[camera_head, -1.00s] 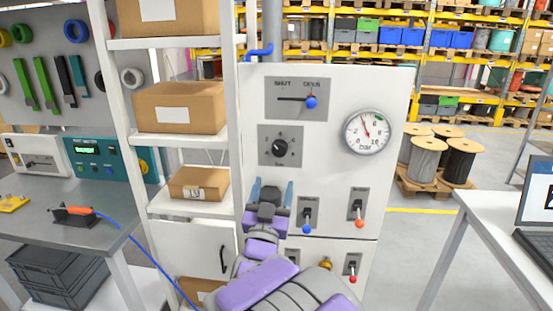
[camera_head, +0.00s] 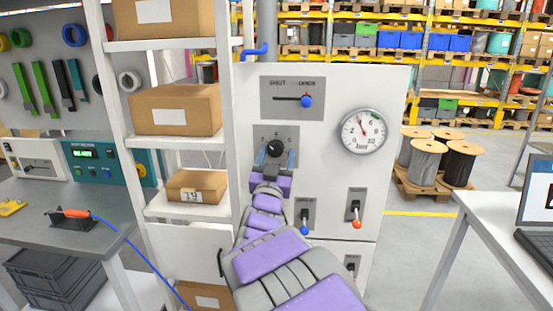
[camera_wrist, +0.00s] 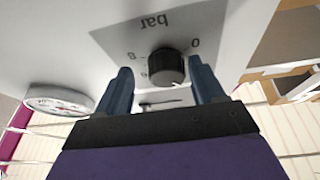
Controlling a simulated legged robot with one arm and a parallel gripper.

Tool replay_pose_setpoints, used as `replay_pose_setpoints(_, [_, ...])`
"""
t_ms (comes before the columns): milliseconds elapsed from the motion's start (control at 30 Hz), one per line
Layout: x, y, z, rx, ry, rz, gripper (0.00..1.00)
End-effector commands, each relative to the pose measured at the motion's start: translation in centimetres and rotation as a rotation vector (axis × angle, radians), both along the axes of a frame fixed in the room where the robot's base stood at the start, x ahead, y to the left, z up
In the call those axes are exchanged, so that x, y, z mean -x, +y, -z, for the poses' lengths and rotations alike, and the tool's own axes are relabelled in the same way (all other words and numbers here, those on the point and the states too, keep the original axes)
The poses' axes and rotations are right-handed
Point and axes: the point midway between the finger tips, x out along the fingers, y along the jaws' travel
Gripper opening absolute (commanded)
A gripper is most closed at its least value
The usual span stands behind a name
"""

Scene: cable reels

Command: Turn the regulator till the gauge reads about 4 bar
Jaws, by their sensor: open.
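The regulator is a black round knob (camera_head: 275,148) on a grey plate of the white panel. It also shows in the wrist view (camera_wrist: 166,66), where the plate's lettering is upside down. My gripper (camera_head: 276,158) is open, its two blue fingers at either side of the knob. In the wrist view my gripper (camera_wrist: 160,76) has a clear gap between the left finger and the knob; the right finger is closer to it. The gauge (camera_head: 364,131) has a red needle pointing up and slightly left, near the 4. Its face is too foreshortened to read in the wrist view (camera_wrist: 58,103).
Above the knob is a slider with a blue knob (camera_head: 306,101). Below are a blue-tipped lever (camera_head: 304,216) and an orange-tipped lever (camera_head: 356,210). A shelf with boxes (camera_head: 175,110) stands close on the left. A white table (camera_head: 490,225) is at right.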

Motion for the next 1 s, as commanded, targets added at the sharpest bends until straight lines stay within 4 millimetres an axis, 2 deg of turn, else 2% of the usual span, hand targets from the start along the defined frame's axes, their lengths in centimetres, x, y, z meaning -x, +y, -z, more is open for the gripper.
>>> replay_pose_setpoints(100, [-0.03,0.11,0.07,0.0,0.001,-0.001,0.66])
replay_pose_setpoints(667, [0.03,0.07,0.0,0.0,0.0,-0.001,0.13])
replay_pose_setpoints(1000, [0.04,0.16,-0.04,0.001,-0.001,-0.002,0.13])
